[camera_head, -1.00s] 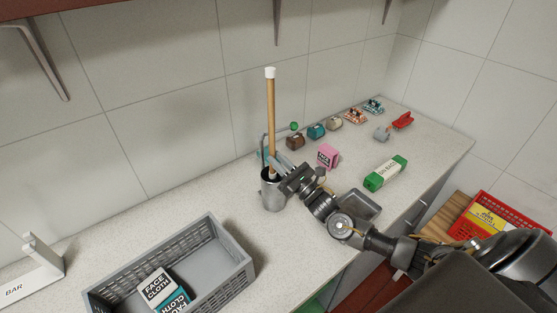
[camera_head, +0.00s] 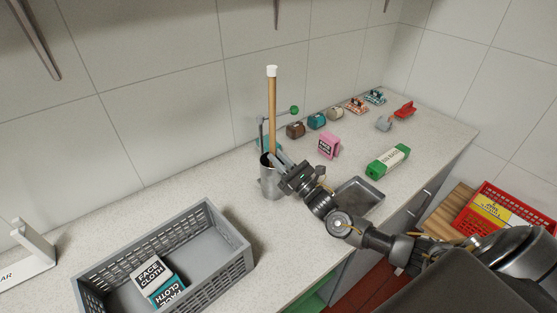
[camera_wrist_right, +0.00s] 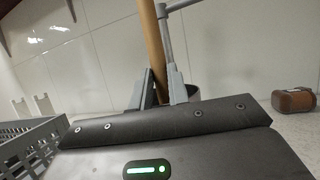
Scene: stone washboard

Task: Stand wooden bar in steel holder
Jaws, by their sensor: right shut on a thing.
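The wooden bar (camera_head: 272,110), a long light-brown stick with a white cap, stands nearly upright with its lower end inside the steel holder (camera_head: 272,186). The holder is a grey metal cup on the counter. My right gripper (camera_head: 279,158) is at the cup's rim, shut on the bar just above the holder. In the right wrist view the bar (camera_wrist_right: 152,45) rises between the fingers (camera_wrist_right: 163,88), and the holder's dark rim shows behind them. The bar's bottom end is hidden in the cup. My left gripper is not in view.
A grey basket (camera_head: 235,262) with face cloth packs (camera_head: 155,280) stands at the front left. A thin metal rod (camera_head: 262,135) rises beside the holder. A pink box (camera_head: 329,145), a green-and-white pack (camera_head: 388,160) and a grey tray (camera_head: 360,194) lie to the right.

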